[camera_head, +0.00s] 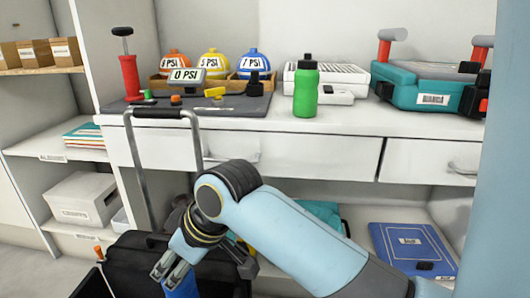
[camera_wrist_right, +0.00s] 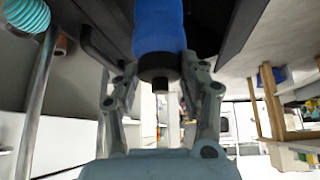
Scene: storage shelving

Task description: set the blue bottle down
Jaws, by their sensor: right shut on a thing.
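The blue bottle (camera_head: 184,289) shows at the bottom of the head view, partly hidden by my gripper and cut off by the frame edge. My right gripper (camera_head: 168,270) is shut on it. In the right wrist view the blue bottle (camera_wrist_right: 158,24) runs out of the top of the picture, its black cap (camera_wrist_right: 159,66) between the fingers of my right gripper (camera_wrist_right: 160,72). In the head view the gripper and bottle are over or in front of a black wheeled case (camera_head: 130,262); I cannot tell whether the bottle touches it. My left gripper is out of view.
A white counter (camera_head: 350,121) holds a green bottle (camera_head: 305,90), a teal toolbox (camera_head: 412,88), a red pump (camera_head: 130,76) and a dark mat with coloured gauges. The case's tall handle (camera_head: 140,160) rises left of my arm. A blue box (camera_head: 412,250) lies on the lower shelf.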

